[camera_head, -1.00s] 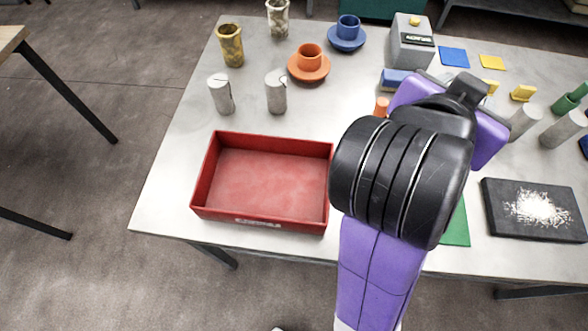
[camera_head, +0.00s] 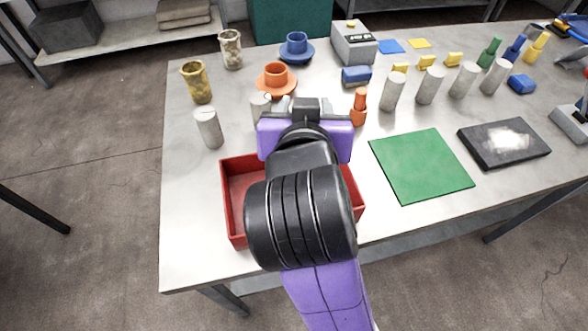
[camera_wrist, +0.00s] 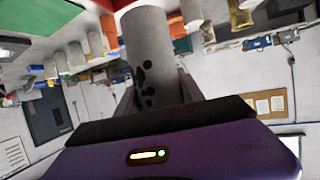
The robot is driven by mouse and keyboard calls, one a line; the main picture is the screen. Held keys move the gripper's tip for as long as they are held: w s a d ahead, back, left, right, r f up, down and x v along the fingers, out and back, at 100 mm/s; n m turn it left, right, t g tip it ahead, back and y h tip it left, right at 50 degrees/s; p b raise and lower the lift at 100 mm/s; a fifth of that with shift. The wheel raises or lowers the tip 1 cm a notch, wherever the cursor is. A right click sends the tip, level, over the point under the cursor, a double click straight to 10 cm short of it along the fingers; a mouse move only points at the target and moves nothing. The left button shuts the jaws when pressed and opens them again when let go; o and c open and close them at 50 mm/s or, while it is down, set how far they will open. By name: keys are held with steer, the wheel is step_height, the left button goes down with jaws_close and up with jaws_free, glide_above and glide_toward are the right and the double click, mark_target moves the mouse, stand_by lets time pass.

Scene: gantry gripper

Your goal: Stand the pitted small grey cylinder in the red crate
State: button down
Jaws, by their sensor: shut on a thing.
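The pitted small grey cylinder (camera_wrist: 149,45) stands out from my gripper (camera_wrist: 156,92) in the wrist view, with black pits on its side near the jaws. My gripper is shut on it. In the head view my wrist and arm hide the cylinder and the fingertips. The red crate (camera_head: 233,207) is at the near edge of the table, and my arm extends over it, covering much of its inside. I cannot tell how high the cylinder is above the crate.
Two grey cylinders, one at the left (camera_head: 209,128) and one partly hidden (camera_head: 260,107), stand behind the crate. An orange cup (camera_head: 277,78) on a saucer is farther back. An orange bottle (camera_head: 359,107) and a green mat (camera_head: 420,165) are to the right. More grey cylinders stand beyond.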

step_height(320, 180, down, 14)
steer(key=shift+d+f, duration=0.1)
steer(key=shift+f, duration=0.1)
steer(key=shift+b, duration=0.3)
steer(key=shift+f, duration=0.2)
steer(key=c, duration=0.7)
jaws_free()
steer(key=shift+r, duration=0.2)
steer(key=v, duration=1.2)
steer(key=shift+f+b, duration=0.1)
steer(key=shift+b, duration=0.25)
